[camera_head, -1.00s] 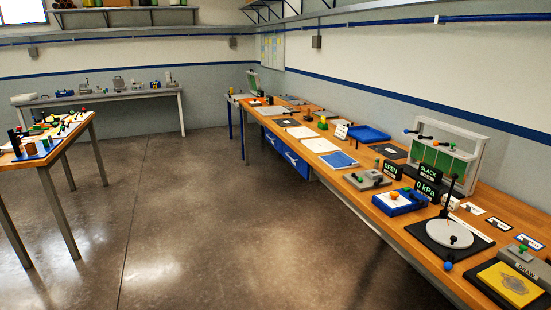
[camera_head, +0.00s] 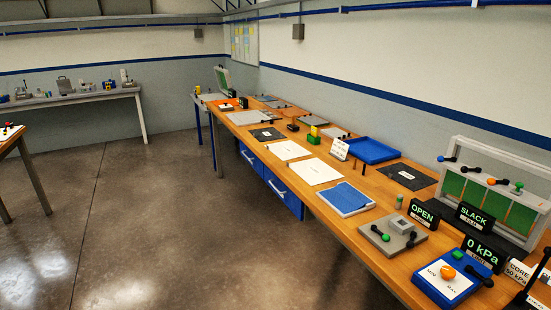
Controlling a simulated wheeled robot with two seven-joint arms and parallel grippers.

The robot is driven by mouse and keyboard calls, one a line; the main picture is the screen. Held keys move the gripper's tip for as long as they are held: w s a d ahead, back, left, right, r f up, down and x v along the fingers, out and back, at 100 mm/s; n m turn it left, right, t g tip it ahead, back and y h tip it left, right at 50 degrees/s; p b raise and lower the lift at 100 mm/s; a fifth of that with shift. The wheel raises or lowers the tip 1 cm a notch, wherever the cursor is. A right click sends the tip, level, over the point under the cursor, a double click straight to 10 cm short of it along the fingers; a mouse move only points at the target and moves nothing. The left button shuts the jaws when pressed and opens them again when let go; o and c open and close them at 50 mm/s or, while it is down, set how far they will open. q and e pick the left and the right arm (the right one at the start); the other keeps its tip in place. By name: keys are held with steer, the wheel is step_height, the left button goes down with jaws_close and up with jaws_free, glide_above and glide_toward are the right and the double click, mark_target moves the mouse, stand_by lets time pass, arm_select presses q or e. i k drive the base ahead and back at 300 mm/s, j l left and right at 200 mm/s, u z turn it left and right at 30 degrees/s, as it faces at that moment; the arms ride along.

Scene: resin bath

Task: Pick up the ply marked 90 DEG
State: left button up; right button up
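No label reading 90 DEG is legible from here, so I cannot tell which sheet is that ply. Several flat sheets lie along the long wooden bench (camera_head: 375,212). They include a white sheet (camera_head: 316,171) with a small dark mark, another white sheet (camera_head: 287,150) behind it, and a dark sheet (camera_head: 266,134) with a pale label farther back. A blue sheet (camera_head: 346,198) lies on a white board nearer me. A dark panel (camera_head: 408,176) with a small pale label lies toward the wall. Neither of my grippers is in view.
A blue tray (camera_head: 372,150) and a white sign (camera_head: 339,149) stand mid-bench. Nearer are a grey fixture (camera_head: 392,236), a blue control box (camera_head: 447,276), an OPEN display (camera_head: 422,212) and a green-panelled rack (camera_head: 487,195). The floor (camera_head: 190,225) left of the bench is clear.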

mark_target(270, 133)
steer(key=i+j+z, duration=0.2)
steer(key=i+z, duration=0.15)
steer(key=i, duration=0.15)
steer(key=i+j+z, duration=0.4)
steer(key=i+l, duration=0.1)
